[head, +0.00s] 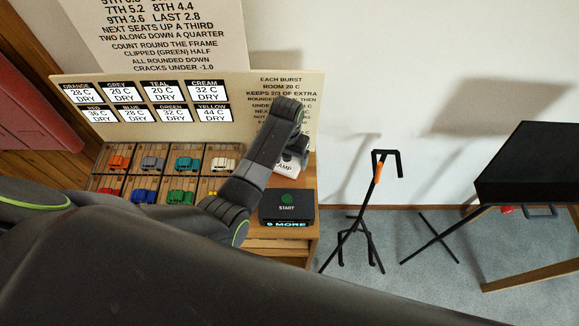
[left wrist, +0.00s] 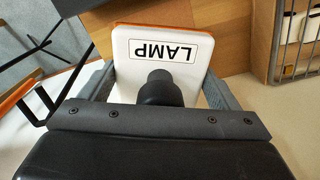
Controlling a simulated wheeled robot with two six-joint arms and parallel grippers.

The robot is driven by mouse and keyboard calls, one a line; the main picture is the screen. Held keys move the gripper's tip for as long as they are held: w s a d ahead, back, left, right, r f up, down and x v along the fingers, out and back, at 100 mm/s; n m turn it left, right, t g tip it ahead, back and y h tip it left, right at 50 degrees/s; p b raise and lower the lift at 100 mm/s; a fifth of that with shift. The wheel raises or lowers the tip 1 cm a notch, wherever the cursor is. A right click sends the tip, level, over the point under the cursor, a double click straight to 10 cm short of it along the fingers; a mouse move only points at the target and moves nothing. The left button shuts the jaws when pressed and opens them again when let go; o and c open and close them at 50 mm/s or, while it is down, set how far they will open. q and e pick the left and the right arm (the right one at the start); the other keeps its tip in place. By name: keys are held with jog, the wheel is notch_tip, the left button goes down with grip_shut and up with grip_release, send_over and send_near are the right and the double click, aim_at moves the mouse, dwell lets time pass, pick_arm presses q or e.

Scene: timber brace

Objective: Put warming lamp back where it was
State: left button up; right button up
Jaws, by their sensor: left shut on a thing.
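The warming lamp (head: 291,164) is a white block with a LAMP label, mostly hidden behind my left arm in the head view. In the left wrist view the lamp (left wrist: 132,72) shows its white face, an orange edge and a black round part in the middle. My left gripper (left wrist: 160,82) has one finger on each side of the lamp and is shut on it. In the head view the lamp is just above and behind the black START box (head: 287,206). Whether it touches the surface below cannot be told. My right gripper is out of view.
A wooden tray (head: 168,151) with several coloured pieces in compartments lies left of the lamp. A board (head: 265,103) with labels and text stands behind it. A black stand with an orange part (head: 378,172) and a black-topped table (head: 530,165) are at the right.

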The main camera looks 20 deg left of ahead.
aim_at(288, 165)
pick_arm(q)
jog(key=shift+f, duration=0.75)
notch_tip(288, 165, down, 3)
jog(key=shift+f, duration=0.55)
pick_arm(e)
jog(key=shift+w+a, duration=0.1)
pick_arm(q)
jog(key=shift+f, duration=0.15)
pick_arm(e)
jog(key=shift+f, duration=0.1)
pick_arm(q)
jog(key=o, duration=1.1)
jog(key=shift+r, duration=0.3)
notch_tip(288, 165, up, 12)
jog(key=shift+d+f, duration=0.1)
jog(key=shift+f, duration=0.05)
